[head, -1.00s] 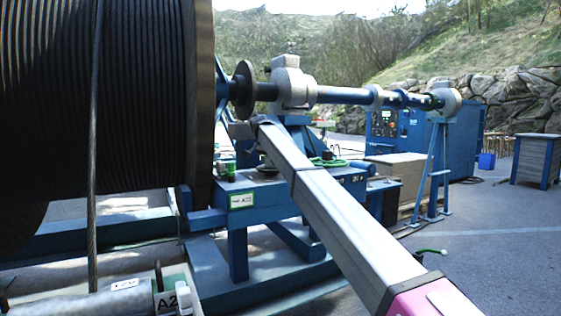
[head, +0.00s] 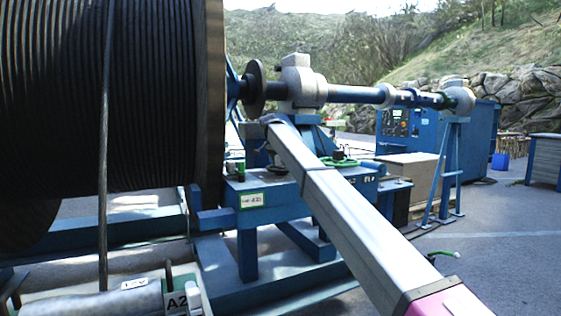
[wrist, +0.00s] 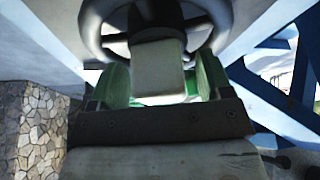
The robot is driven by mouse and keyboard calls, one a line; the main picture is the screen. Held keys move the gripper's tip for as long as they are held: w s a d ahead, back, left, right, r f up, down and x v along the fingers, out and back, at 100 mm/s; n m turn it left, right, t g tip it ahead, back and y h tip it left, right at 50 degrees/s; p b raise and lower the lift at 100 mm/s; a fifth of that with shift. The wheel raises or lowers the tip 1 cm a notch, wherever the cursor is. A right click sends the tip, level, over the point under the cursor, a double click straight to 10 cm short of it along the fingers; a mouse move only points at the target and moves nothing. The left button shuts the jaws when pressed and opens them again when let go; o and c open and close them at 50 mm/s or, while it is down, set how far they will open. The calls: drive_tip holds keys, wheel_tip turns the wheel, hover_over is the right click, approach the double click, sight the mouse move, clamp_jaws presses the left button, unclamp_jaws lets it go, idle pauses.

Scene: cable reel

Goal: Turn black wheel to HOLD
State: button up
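The black wheel (wrist: 155,22) shows as a dark spoked ring at the top of the wrist view, partly covered by a light grey block (wrist: 157,68). In the head view a small dark wheel (head: 262,168) lies on the blue bench (head: 285,205), left of my arm. My gripper (wrist: 163,85) is just short of the wheel in the wrist view. Its green finger parts stand apart on both sides of the grey block, with bright gaps between. I see no grip on the rim. In the head view the fingers are hidden or too small to tell. The HOLD mark is not readable.
The large cable reel (head: 100,100) fills the left. A blue shaft (head: 350,93) with grey bearing housings runs above the bench. A green ring (head: 338,162) lies on the bench close to my arm. Blue struts (wrist: 275,110) stand at right in the wrist view. Open ground lies at right.

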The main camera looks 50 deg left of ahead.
drive_tip(key=v, duration=1)
drive_tip(key=shift+r, duration=0.4)
drive_tip(key=shift+s, duration=0.1)
